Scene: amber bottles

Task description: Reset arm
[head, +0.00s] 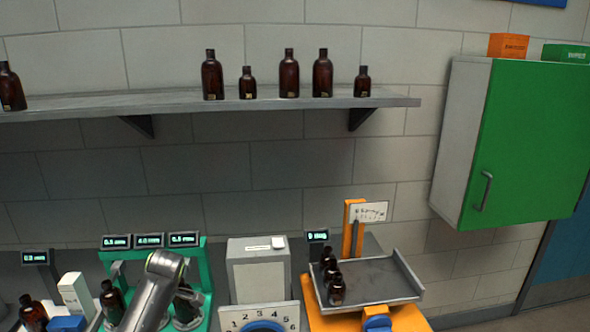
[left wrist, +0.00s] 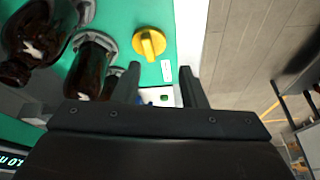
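My left arm (head: 152,290) rises from the bottom edge in the head view, in front of the green station (head: 194,262). Its gripper cannot be made out there. In the left wrist view my left gripper (left wrist: 160,70) is open, its two fingers apart with nothing between them. Below them lie the green station's surface and a yellow knob (left wrist: 149,43). Amber bottles (left wrist: 90,68) stand in round holders beside the left finger; I cannot tell whether the finger touches one. My right gripper is in neither view.
A wall shelf (head: 150,101) carries several amber bottles (head: 289,75). A grey scale with a dial (head: 260,280) stands right of the green station. An orange stand holds a grey tray (head: 385,282) with small bottles (head: 336,290). A green-doored cabinet (head: 530,140) hangs at right.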

